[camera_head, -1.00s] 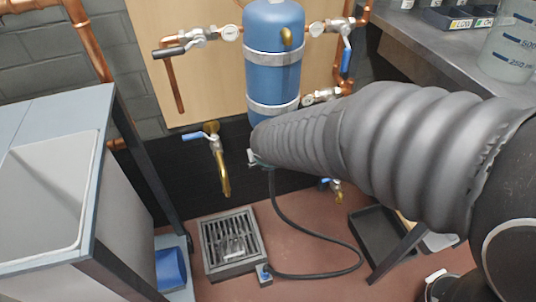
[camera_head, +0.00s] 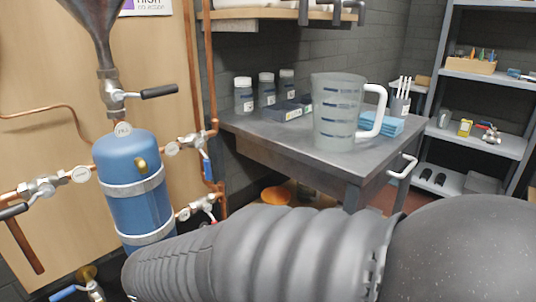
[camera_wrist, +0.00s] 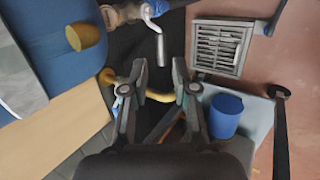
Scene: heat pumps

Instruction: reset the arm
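My gripper (camera_wrist: 159,82) shows in the wrist view with its two fingers apart and nothing held between them. A yellow brass spout shows behind the gap and runs past the fingers; I see no grip on it. In the head view my arm, in a grey ribbed sleeve, reaches across the bottom from the right. Its gripper end is hidden there. The blue tank (camera_head: 134,185) stands on the wooden panel just beyond the arm, and its lower part is covered by the sleeve. The tank also fills the upper left of the wrist view (camera_wrist: 40,45).
Copper pipes and valves (camera_head: 45,185) flank the tank, close to my arm. A metal workbench (camera_head: 270,140) bears a large measuring jug (camera_head: 335,115). Shelving (camera_head: 470,75) stands at far right. The wrist view shows a floor grate (camera_wrist: 218,48) and a blue cylinder (camera_wrist: 225,115).

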